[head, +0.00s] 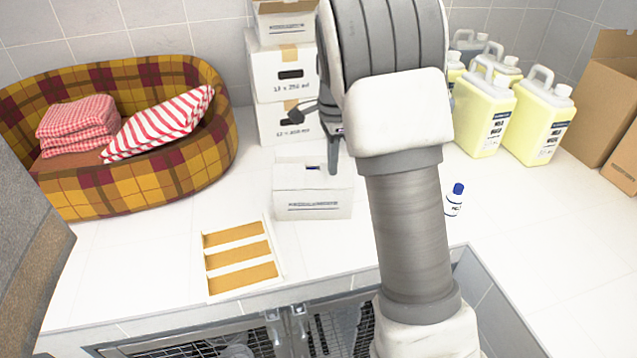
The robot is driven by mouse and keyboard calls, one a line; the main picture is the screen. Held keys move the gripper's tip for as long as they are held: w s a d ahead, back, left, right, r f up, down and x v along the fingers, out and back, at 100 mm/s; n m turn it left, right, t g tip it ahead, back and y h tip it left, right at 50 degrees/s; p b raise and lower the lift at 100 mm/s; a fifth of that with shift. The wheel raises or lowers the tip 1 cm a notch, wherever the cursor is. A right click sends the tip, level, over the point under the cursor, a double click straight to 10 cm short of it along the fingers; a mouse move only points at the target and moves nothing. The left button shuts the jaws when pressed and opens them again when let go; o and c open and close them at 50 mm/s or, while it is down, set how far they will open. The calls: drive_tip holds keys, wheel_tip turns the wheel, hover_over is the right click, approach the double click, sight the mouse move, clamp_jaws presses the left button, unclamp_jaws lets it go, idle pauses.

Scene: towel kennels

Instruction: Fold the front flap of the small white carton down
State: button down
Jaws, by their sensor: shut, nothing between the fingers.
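I cannot tell from this view how far the front flap is folded. My gripper (334,168) is shut and empty, pointing down at the carton's top right part. Whether it touches a flap is unclear. My arm hides the area just right of the carton.
A white tray (273,267) with tan compartments lies in front left. White boxes (283,75) are stacked behind. A small blue-capped bottle (454,200) stands right. Yellow jugs (538,122) and brown cartons (600,110) stand back right; a plaid pet bed (140,180) stands left. The counter's front edge has a recess.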

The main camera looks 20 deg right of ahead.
drive_tip(key=shift+f+b, duration=0.8)
drive_tip(key=shift+f, duration=0.6)
wheel_tip(320, 180, up, 8)
drive_tip(key=p, duration=0.6)
drive_tip(key=shift+r+p, duration=0.1)
drive_tip(key=shift+p, duration=0.2)
drive_tip(key=s+a+r+n+t+b, duration=0.2)
drive_tip(key=s+r+n, duration=0.35)
drive_tip(key=s, duration=0.45)
drive_tip(key=s+a+r+n+t+b, duration=0.2)
drive_tip(key=s+r+n, duration=0.2)
drive_tip(key=s+n, duration=0.45)
drive_tip(key=s+a+f+n+t+b, duration=0.1)
drive_tip(key=s+f+n, duration=0.2)
drive_tip(key=s, duration=0.7)
drive_tip(key=shift+s+a+n+t, duration=0.15)
drive_tip(key=shift+n+t, duration=0.15)
drive_tip(key=shift+n, duration=0.2)
